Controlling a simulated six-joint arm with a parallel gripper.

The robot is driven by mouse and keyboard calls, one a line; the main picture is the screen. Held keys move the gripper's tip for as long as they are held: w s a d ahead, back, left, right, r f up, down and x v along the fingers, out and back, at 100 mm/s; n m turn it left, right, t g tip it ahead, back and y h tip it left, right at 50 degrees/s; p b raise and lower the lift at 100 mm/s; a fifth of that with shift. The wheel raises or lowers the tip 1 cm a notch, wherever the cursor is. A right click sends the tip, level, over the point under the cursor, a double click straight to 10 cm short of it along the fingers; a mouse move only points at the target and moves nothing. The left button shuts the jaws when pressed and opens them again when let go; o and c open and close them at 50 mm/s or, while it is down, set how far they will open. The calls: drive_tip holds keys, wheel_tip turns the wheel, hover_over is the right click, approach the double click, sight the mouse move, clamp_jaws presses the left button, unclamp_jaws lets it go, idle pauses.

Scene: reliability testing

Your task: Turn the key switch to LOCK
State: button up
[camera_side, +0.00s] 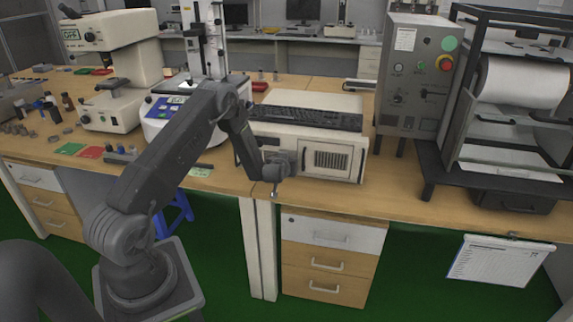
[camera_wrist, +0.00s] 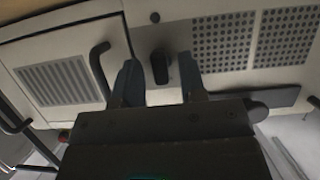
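A dark upright knob, which looks like the key switch (camera_wrist: 160,67), sits on the pale front panel of a device in the wrist view. My gripper (camera_wrist: 160,60) is open, with one finger to each side of the knob and a gap on both sides. I cannot tell how deep the fingertips reach. In the side view my gripper (camera_side: 288,160) is at the front of the white device (camera_side: 352,158) under the keyboard and hides the knob. No position marks such as LOCK are readable.
Beside the knob are a louvred door (camera_wrist: 62,82) with a dark bar handle (camera_wrist: 99,70) and a perforated panel (camera_wrist: 285,38). A keyboard (camera_side: 305,118) lies on the device. A grey control cabinet (camera_side: 412,85) and a paper-roll rack (camera_side: 520,80) stand to the right.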

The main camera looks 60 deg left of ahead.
drive_tip(key=v, duration=1.4)
drive_tip(key=shift+a, duration=0.1)
drive_tip(key=shift+w, duration=0.1)
drive_tip(key=s+d+r+m+h, duration=0.1)
drive_tip(key=d+r+m+h, duration=0.45)
drive_tip(key=d+r, duration=1.05)
drive_tip(key=s+d+r+m+g+h, duration=0.1)
drive_tip(key=s+d+r, duration=0.1)
drive_tip(key=s, duration=0.5)
drive_tip(key=s+d+r+m+g+h, duration=0.1)
drive_tip(key=s+d+r, duration=0.2)
drive_tip(key=s+d, duration=0.2)
drive_tip(key=s+d+r+m+g+h, duration=0.1)
drive_tip(key=s+d, duration=0.3)
drive_tip(key=s, duration=0.6)
drive_tip(key=shift+d+r+m+g+h, duration=0.1)
drive_tip(key=shift+r+m+g+h, duration=0.35)
drive_tip(key=shift+r, duration=0.45)
